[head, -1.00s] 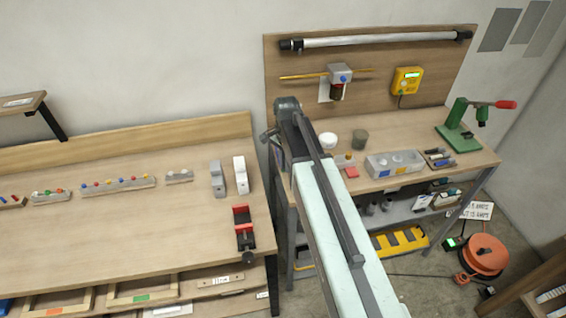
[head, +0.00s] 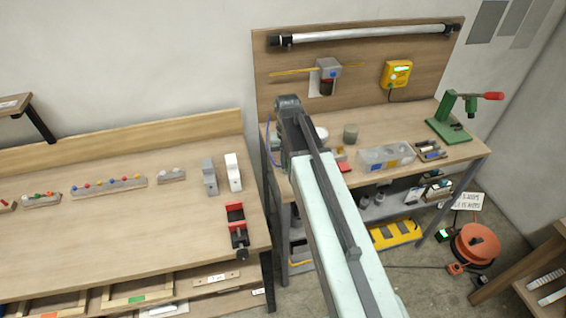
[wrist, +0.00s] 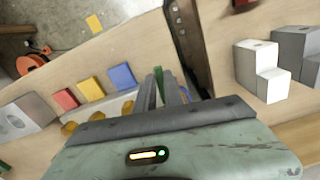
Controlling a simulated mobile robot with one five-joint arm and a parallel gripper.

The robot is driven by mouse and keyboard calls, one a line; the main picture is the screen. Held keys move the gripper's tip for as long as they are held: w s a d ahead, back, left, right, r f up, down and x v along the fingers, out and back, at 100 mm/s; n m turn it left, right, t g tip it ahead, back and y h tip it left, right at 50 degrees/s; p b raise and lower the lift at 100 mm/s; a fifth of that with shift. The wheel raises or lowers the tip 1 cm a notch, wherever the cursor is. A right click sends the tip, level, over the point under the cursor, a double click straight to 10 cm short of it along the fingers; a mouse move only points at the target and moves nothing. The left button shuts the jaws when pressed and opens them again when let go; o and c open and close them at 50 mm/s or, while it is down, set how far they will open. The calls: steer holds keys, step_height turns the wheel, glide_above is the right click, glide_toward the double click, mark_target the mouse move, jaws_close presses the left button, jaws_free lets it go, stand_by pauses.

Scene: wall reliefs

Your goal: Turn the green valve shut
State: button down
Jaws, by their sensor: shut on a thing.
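My gripper (wrist: 161,92) is shut on a narrow green piece (wrist: 160,80), which shows between its two fingers in the wrist view. Only a thin strip of it is visible, so I cannot tell whether it is part of the green valve. In the head view my arm reaches to the left end of the right workbench (head: 400,165), and its own links mostly hide the gripper. No green valve can be clearly made out elsewhere.
Red (wrist: 65,100), yellow (wrist: 91,89) and blue (wrist: 121,76) blocks lie left of the gripper. A green press (head: 450,118) with a red handle stands at the right bench's far end.

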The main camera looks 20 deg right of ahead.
steer(key=shift+d+n, duration=0.3)
steer(key=shift+n, duration=0.4)
steer(key=c, duration=1.4)
jaws_free()
steer(key=shift+c, duration=0.2)
steer(key=shift+r, duration=0.15)
step_height(320, 180, up, 8)
steer(key=p, duration=0.7)
steer(key=shift+f+p, duration=0.25)
steer(key=shift+p, duration=0.15)
